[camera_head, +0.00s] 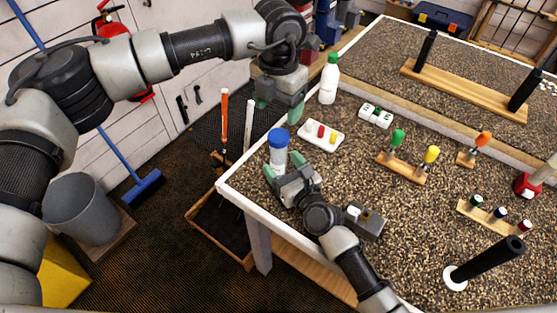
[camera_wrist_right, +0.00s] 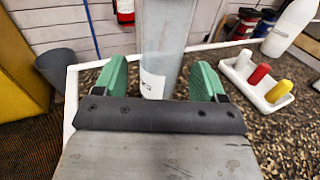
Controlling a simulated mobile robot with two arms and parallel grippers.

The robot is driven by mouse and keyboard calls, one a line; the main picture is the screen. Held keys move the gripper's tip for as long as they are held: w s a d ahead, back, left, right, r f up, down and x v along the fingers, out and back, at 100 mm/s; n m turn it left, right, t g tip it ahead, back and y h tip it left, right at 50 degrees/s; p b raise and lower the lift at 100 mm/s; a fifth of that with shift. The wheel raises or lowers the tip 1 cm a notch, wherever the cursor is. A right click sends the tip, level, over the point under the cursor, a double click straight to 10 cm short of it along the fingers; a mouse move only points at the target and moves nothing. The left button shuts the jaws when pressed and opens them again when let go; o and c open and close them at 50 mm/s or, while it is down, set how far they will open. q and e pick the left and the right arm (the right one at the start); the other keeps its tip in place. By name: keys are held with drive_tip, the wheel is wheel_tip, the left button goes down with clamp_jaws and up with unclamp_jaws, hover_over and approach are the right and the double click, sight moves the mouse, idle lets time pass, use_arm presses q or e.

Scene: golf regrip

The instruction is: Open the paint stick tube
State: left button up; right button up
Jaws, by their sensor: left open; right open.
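A clear tube with a blue cap (camera_head: 278,138) stands upright near the table's left corner. Its cap is on. In the right wrist view the tube's translucent body (camera_wrist_right: 165,40) stands between the green fingers, with a small white label low down and gaps at both sides. My right gripper (camera_head: 284,176) is open around the tube's lower part. In the wrist view its fingertips (camera_wrist_right: 160,76) lie either side of the tube. My left gripper (camera_head: 279,107) is open and empty, pointing down, above the cap in the picture and apart from it.
A white tray (camera_head: 312,139) with red and yellow sticks lies right of the tube. Behind stand a white bottle (camera_head: 329,80) and a white block (camera_head: 376,116). A small grey box (camera_head: 368,228) is beside my right wrist. Wooden stands (camera_head: 402,169) with coloured pieces lie further right.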

drive_tip(key=shift+w+a, duration=0.3)
drive_tip(key=shift+w, duration=0.3)
use_arm(q)
drive_tip(key=shift+s, duration=0.1)
use_arm(e)
drive_tip(key=shift+w+a, duration=0.25)
drive_tip(key=shift+w, duration=0.05)
